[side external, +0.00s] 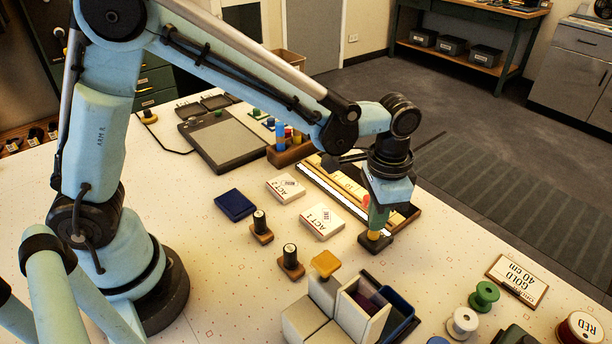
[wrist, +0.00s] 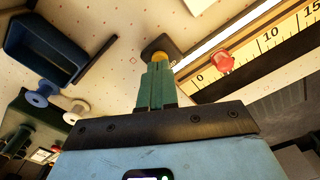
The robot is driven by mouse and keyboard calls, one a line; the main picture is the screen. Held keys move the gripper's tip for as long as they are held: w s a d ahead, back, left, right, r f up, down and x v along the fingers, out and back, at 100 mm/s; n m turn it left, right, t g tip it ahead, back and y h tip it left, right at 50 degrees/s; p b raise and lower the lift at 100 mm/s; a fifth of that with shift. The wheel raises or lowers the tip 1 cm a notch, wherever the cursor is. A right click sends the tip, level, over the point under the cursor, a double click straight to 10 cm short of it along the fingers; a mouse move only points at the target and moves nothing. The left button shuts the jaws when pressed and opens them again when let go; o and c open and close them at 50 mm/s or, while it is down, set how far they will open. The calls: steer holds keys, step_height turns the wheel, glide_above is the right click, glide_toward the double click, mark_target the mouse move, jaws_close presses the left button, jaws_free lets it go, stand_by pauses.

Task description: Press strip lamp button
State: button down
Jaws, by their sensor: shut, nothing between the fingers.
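A yellow button (side external: 374,236) sits on a small dark base (side external: 378,246) by the near end of the ruler tray. My gripper (side external: 376,229) points down over it, with its green fingers shut and empty. The fingertips are at the yellow cap, touching or very nearly so; I cannot tell whether it is pressed down. In the wrist view the button (wrist: 159,57) shows just past the fingertips, which hide part of it. A strip lamp (side external: 322,190) runs along the ruler tray and looks bright white.
A ruler with a red slider (wrist: 223,61) lies beside the strip. White ACT cards (side external: 322,222), dark-knobbed wooden stamps (side external: 291,262) and a dark blue box (side external: 235,205) lie left of my gripper. A grey bin group (side external: 325,295) with a yellow-topped block stands close in front. Spools (side external: 484,296) stand at right.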

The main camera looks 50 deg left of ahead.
steer(key=shift+f, duration=0.95)
steer(key=shift+r, duration=3.45)
steer(key=shift+a+r, duration=0.15)
steer(key=shift+a, duration=0.05)
steer(key=s+a+r+n+t, duration=0.1)
steer(key=s+a+n+t, duration=0.2)
steer(key=a, duration=0.4)
steer(key=s+a+r+n+t, duration=0.2)
steer(key=s+a+n+t, duration=0.1)
steer(key=s+a, duration=0.3)
steer(key=shift+s+a+r+t, duration=0.25)
steer(key=shift+a+t, duration=0.35)
steer(key=shift+a, duration=0.7)
steer(key=shift+w, duration=0.1)
